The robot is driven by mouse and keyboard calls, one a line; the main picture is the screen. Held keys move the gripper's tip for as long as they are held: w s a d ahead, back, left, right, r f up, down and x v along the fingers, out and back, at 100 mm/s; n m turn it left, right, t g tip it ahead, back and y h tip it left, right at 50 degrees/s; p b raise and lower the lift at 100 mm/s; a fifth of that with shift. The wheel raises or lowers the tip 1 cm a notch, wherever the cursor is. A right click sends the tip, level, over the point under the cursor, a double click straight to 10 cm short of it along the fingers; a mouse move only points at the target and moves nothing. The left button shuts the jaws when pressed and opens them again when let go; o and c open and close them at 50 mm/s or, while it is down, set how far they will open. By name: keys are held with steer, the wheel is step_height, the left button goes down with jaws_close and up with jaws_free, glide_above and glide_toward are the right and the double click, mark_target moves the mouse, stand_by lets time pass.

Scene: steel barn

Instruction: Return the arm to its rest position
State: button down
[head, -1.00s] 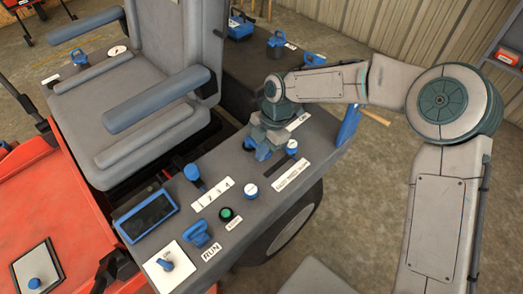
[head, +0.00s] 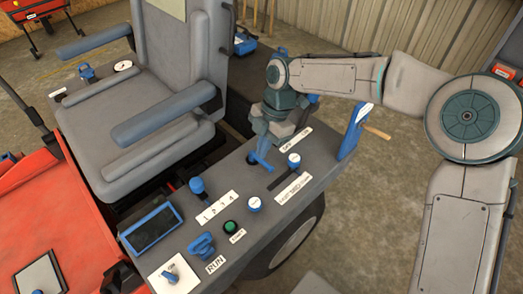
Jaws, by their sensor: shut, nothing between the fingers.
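My arm (head: 330,75) reaches in from the right, bent at a large round joint. My gripper (head: 273,140) points down over the grey control console (head: 225,180). It is shut with nothing held. A blue lever handle (head: 260,160) stands just below and beside the fingertips; whether they touch it I cannot tell. The fingertips are small and partly hidden by the gripper body.
The console carries a slider knob (head: 294,160), a white-topped knob (head: 254,204), a green button (head: 230,228), a blue-framed screen (head: 151,229) and a blue RUN handle (head: 202,246). A grey seat (head: 165,90) stands left. A blue post (head: 356,130) rises at the console's right end.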

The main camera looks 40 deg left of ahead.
stand_by(0.4)
steer(key=w+d+r+m+t+p, duration=0.1)
steer(key=w+d+r+m+p, duration=0.2)
steer(key=d+r+m, duration=0.35)
steer(key=w+d+r+m+t+h+p, duration=0.1)
steer(key=w+d+r+m+t+p, duration=0.2)
steer(key=d, duration=0.7)
steer(key=w+d+r+m+p, duration=0.25)
steer(key=d+r+m, duration=0.3)
steer(key=d, duration=0.35)
steer(key=s+d+r+m+t+p, duration=0.1)
steer(key=s+d+r+m+p, duration=0.2)
steer(key=d+m, duration=0.6)
steer(key=s+d+r+m+t+p, duration=0.1)
steer(key=s+d+r+m+p, duration=0.2)
steer(key=d+m, duration=0.7)
steer(key=s+d+r, duration=0.2)
steer(key=d+r, duration=0.1)
steer(key=shift+s+d, duration=0.2)
steer(key=shift+s, duration=0.15)
steer(key=shift+a, duration=0.15)
